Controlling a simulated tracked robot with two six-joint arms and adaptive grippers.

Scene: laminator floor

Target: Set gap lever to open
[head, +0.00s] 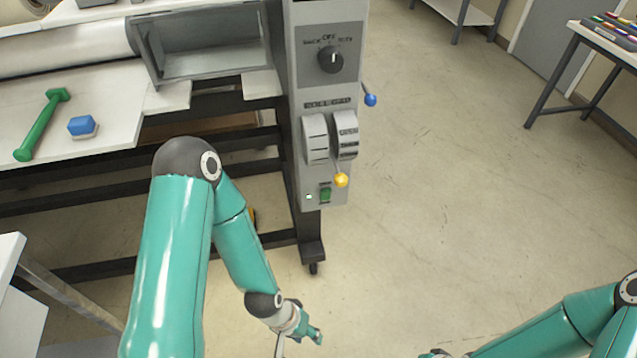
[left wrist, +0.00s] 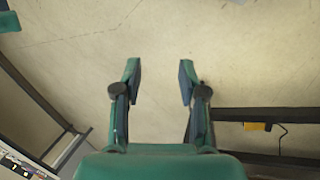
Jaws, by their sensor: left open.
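A grey control panel (head: 318,90) stands on the end of the laminator. A yellow ball-ended lever (head: 341,180) sticks out low on it, below two pale curved pieces (head: 328,138). A blue ball-ended lever (head: 370,99) sticks out from the panel's right side. The small labels are too blurred to tell which is the gap lever or its setting. My left gripper (head: 317,335) is low over the floor, below and apart from the panel. In the left wrist view it is open and empty (left wrist: 159,72). Only a bit of my right gripper (head: 438,355) shows at the bottom edge.
A side table (head: 606,42) stands at the far right. The floor (head: 450,180) right of the panel is clear.

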